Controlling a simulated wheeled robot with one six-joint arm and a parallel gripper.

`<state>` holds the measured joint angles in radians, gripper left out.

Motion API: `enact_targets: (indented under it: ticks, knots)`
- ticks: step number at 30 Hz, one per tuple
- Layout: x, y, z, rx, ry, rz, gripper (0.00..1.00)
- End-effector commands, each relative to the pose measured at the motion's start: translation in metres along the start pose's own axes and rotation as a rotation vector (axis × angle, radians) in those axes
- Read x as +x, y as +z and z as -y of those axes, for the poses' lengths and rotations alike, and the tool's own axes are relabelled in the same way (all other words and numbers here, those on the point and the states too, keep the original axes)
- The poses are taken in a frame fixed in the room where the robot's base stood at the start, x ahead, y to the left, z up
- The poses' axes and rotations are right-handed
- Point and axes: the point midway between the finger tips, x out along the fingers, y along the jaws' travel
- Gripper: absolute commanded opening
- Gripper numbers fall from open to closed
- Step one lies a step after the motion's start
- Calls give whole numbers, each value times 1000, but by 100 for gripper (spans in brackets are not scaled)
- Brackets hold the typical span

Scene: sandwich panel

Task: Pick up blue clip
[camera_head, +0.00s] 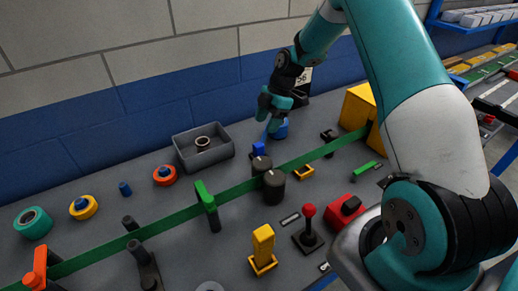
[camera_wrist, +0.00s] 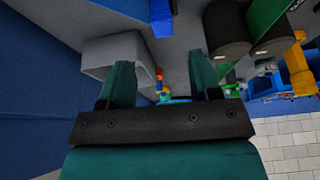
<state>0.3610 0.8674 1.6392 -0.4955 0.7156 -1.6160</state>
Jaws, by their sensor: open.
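A small blue clip (camera_head: 259,148) stands on the grey table, behind the green strip and just left of the dark cylinders. A blue piece that looks like the same clip shows at the top edge of the wrist view (camera_wrist: 162,18), beyond my fingertips and partly cut off. My gripper (camera_head: 269,122) is above the back of the table, up and slightly right of the clip. In the wrist view my gripper (camera_wrist: 161,75) has its two teal fingers wide apart with nothing between them.
A blue round thing (camera_head: 281,130) is close beside my gripper. A grey bin (camera_head: 187,160) with a ring inside stands to the left. The green strip (camera_head: 235,191) crosses the table past dark cylinders (camera_head: 274,186). A yellow box (camera_head: 358,108) stands at the right; the wall is close behind.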

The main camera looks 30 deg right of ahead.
Motion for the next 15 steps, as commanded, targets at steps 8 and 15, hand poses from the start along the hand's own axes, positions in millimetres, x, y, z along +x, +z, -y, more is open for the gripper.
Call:
enact_targets:
  ticks: [8, 15]
  knots:
    - [35, -1, 0, 0, -1, 0, 57]
    - [60, -1, 4, 2, -4, -1, 57]
